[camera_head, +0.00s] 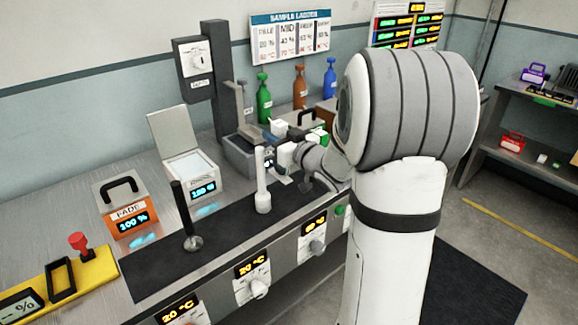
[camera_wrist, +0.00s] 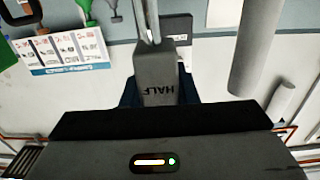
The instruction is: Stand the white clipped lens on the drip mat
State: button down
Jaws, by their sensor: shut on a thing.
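The white clipped lens (camera_head: 262,190) is a pale upright stem with a wider round foot. It is over the dark drip mat (camera_head: 155,272); I cannot tell whether its foot touches the mat. My gripper (camera_head: 271,157) is at the upper part of the stem, on its right side, and is shut on it. The contact is small and partly hidden. In the wrist view, a grey piece lettered HALF (camera_wrist: 156,80) with a thin stem shows in the middle, beyond the dark gripper body.
A black-stemmed piece (camera_head: 190,238) with a silver foot stands on the mat to the left. Behind are an orange box (camera_head: 128,212), an open white box (camera_head: 196,185) and a grey tank (camera_head: 238,158). Bottles (camera_head: 264,100) stand at the back. Bare mat lies between the two stems.

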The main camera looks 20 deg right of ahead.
aim_at(275, 173)
jog(key=f, duration=0.4)
jog(key=shift+w+a, duration=0.1)
jog(key=shift+a, duration=0.2)
jog(key=shift+a+f, duration=0.1)
jog(key=shift+f, duration=1.65)
jog(key=shift+f+b, duration=0.2)
jog(key=shift+b, duration=0.2)
jog(key=c, duration=1.1)
grip_release()
jog(key=shift+c, duration=0.2)
jog(key=shift+r, duration=0.15)
